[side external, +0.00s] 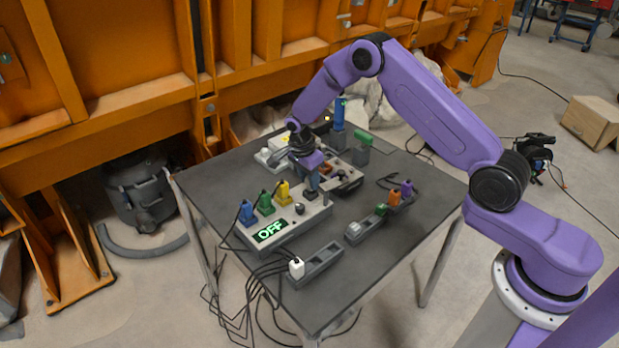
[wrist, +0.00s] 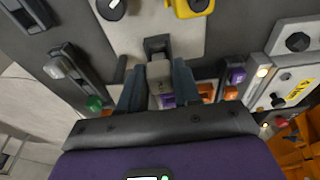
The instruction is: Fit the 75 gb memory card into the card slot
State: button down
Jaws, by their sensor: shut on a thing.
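My gripper (wrist: 158,80) is shut on a small grey block (wrist: 159,72), which I take to be the memory card; its label is too small to read. In the wrist view the block lies between the two fingers, right by a dark socket (wrist: 157,45) on the light grey panel, likely the card slot. I cannot tell whether the block touches the socket or enters it. In the side view my gripper (side external: 312,182) points down over the right end of the panel (side external: 290,222), and its fingers hide most of the block.
The panel carries blue (side external: 246,213), green (side external: 265,203) and yellow (side external: 283,194) plugs, a black knob (side external: 299,209) and a display (side external: 270,231) reading OFF. A grey strip with a white plug (side external: 296,268) lies in front. A rack with green and orange (side external: 394,198) pieces stands right.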

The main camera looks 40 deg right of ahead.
jog(key=shift+f, duration=0.6)
jog(key=c, duration=0.7)
grip_release()
jog(key=shift+s+f, duration=0.1)
jog(key=shift+s, duration=0.05)
jog(key=a+r, duration=0.1)
jog(key=r, duration=0.4)
jog(key=a+r, duration=0.1)
jog(key=r, duration=0.5)
jog(key=a+r, duration=0.1)
jog(key=r, duration=0.5)
jog(key=shift+w+a+r, duration=0.25)
